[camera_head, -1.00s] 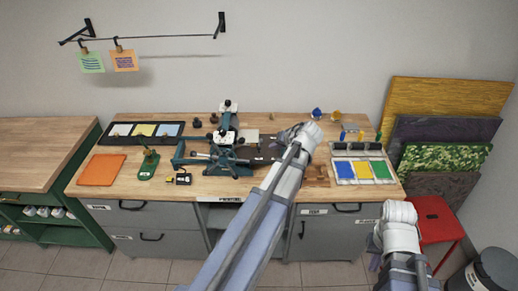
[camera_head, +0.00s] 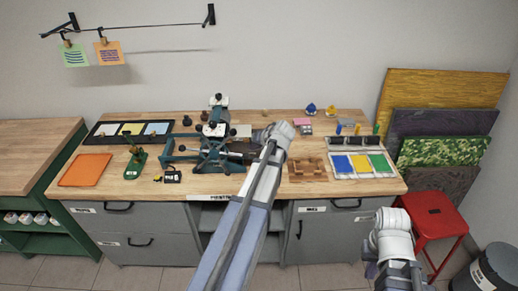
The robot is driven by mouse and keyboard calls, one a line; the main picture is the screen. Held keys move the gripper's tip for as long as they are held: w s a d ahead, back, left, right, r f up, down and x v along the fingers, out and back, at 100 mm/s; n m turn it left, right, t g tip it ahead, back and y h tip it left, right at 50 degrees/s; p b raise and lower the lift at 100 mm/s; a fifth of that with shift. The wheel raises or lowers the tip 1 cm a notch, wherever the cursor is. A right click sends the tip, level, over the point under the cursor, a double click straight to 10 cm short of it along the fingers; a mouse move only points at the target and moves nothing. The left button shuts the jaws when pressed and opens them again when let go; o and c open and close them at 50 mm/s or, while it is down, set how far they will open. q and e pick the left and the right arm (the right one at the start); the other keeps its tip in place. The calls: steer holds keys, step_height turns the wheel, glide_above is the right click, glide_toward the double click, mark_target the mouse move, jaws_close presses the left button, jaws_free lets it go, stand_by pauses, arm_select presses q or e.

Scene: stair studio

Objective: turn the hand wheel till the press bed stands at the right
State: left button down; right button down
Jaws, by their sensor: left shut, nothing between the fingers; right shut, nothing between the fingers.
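The teal press (camera_head: 214,132) stands on the wooden workbench (camera_head: 300,188), left of its middle. A spoked hand wheel with dark knobs seems to be on its front side; it is small and partly hidden. The press bed cannot be told apart clearly; a pale plate (camera_head: 242,131) shows just right of the press. My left gripper (camera_head: 245,154) is shut and empty at the press's right side, and its arm covers the bench there. I cannot tell whether it touches the press. My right gripper (camera_head: 370,266) is shut and empty, low in front of the bench's right part.
An orange sheet (camera_head: 85,170), a green stand (camera_head: 136,160) and a black tray (camera_head: 93,140) lie left of the press. A tray of blue, yellow and green pads (camera_head: 391,173) is at right. A red stool (camera_head: 432,212) stands beside the bench.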

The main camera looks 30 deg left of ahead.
arm_select(q)
steer(key=shift+s+a+f+b, duration=0.2)
steer(key=shift+s+f+b, duration=0.2)
steer(key=shift+f, duration=0.3)
steer(key=f+m+g+y+b, duration=0.1)
steer(key=f+y+b, duration=0.1)
steer(key=b, duration=0.5)
steer(key=s+a+f+m+g+y+b, duration=0.1)
steer(key=f+y+b, duration=0.1)
steer(key=f+b, duration=0.3)
steer(key=a+f+m+y+b, duration=0.1)
steer(key=f+b, duration=0.3)
steer(key=b, duration=0.5)
steer(key=shift+s+f+g+y, duration=0.15)
steer(key=shift+g+y, duration=0.25)
steer(key=shift+y, duration=0.5)
steer(key=shift+s+a+f+b, duration=0.15)
steer(key=shift+s+a+b, duration=0.2)
steer(key=shift+b, duration=0.3)
steer(key=shift+s+a+f, duration=0.1)
steer(key=shift+a+f, duration=0.15)
steer(key=shift+a, duration=0.1)
steer(key=shift+b, duration=0.3)
